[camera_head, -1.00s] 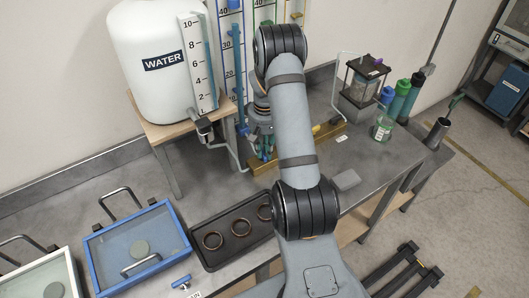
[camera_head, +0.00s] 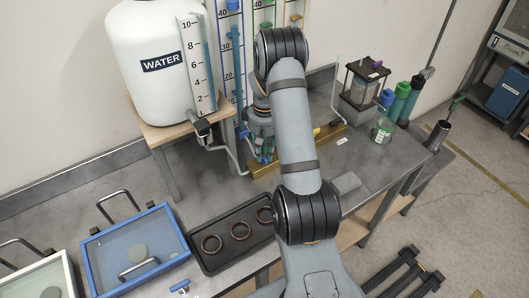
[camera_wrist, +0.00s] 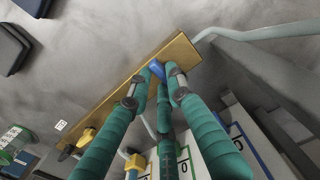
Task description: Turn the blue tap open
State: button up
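In the head view my gripper (camera_head: 262,148) is low at the bar's left part, below the blue-scaled column, and hides the tap there. The brass-coloured bar (camera_head: 262,171) lies on the bench. A yellow tap (camera_wrist: 87,136) is farther along it in the wrist view.
A white water tank (camera_head: 155,90) on a wooden stand is left of my gripper. A black tray (camera_head: 222,258) with rings and a blue-framed box (camera_head: 95,262) lie in front. Another small blue handle (camera_head: 180,287) is at the bench front. Bottles (camera_head: 401,95) stand right.

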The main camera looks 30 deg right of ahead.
jog(key=o, duration=0.4)
jog(key=shift+r, duration=0.15)
notch_tip(320, 180, up, 12)
jog(key=shift+f, duration=0.1)
dwell(0.3)
jog(key=shift+f, duration=0.15)
notch_tip(320, 180, down, 12)
jog(key=shift+r, duration=0.1)
dwell(0.7)
jog(key=shift+m, duration=0.3)
